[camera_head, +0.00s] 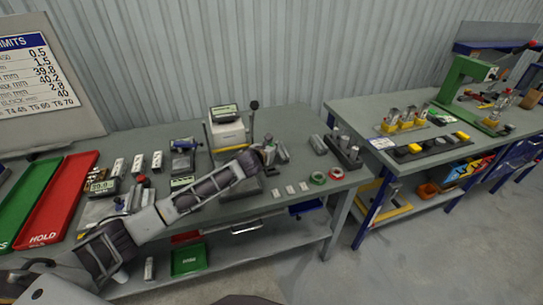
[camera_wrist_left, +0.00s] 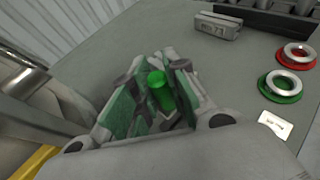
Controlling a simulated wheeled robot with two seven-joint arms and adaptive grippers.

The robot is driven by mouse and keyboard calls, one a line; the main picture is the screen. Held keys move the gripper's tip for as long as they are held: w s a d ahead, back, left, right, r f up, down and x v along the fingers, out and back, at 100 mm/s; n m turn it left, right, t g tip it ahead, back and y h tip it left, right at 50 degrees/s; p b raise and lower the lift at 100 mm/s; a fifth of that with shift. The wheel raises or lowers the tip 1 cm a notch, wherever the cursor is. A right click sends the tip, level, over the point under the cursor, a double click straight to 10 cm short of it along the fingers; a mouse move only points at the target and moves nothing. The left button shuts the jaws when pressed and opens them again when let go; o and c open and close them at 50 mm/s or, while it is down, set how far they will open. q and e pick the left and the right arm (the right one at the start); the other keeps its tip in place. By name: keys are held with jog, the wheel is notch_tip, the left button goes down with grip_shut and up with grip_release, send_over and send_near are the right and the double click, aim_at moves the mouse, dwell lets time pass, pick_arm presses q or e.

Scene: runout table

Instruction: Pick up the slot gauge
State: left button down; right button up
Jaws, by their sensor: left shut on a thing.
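My left gripper (camera_head: 272,152) reaches across the grey table to its right half, in front of the wall. In the left wrist view its two fingers (camera_wrist_left: 158,95) are closed around a small piece with a green cylindrical end (camera_wrist_left: 160,90). The green end stands up between the finger pads; the lower part of the piece is mostly hidden by the fingers. I cannot tell from its visible part whether this piece is the slot gauge. A separate grey block marked 71 (camera_wrist_left: 217,26) lies beyond the fingers and also shows in the head view (camera_head: 318,145). My right gripper is not in view.
A red ring (camera_wrist_left: 296,55) and a green ring (camera_wrist_left: 280,86) lie right of the gripper, with small white labels (camera_head: 290,189) nearby. A dark rack (camera_head: 344,152) stands at the table's right end. A boxy instrument (camera_head: 226,130) stands behind my arm. Bare tabletop separates gripper and block.

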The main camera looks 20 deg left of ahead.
pick_arm(q)
jog(key=shift+r, duration=1.3)
jog(key=shift+r, duration=0.1)
